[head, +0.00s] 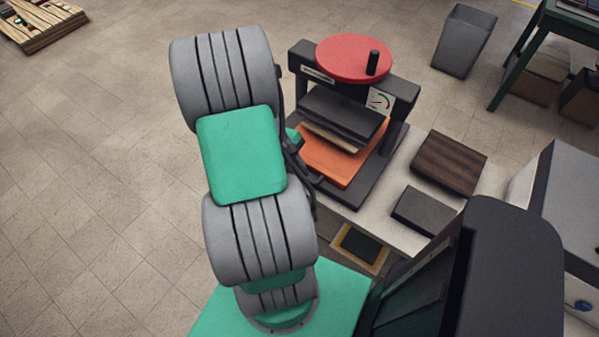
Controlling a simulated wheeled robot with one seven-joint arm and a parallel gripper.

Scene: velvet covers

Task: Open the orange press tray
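The orange press tray (330,163) lies on the dark base of the press, beneath the black upper plate (342,110). Its front part shows in front of that plate; its rear is hidden. A pale layer (335,137) shows between plate and tray. The press has a red handwheel (345,57) with a black knob on top. My gripper (313,181) is a dark shape just left of the tray, mostly hidden behind my grey and green arm. I cannot tell whether it is open or touches the tray.
The press stands on a pale bench (385,228). A brown block (449,162) and a dark block (424,211) lie to its right. A yellow-edged compartment (362,246) shows at the bench front. A grey bin (464,40) stands behind.

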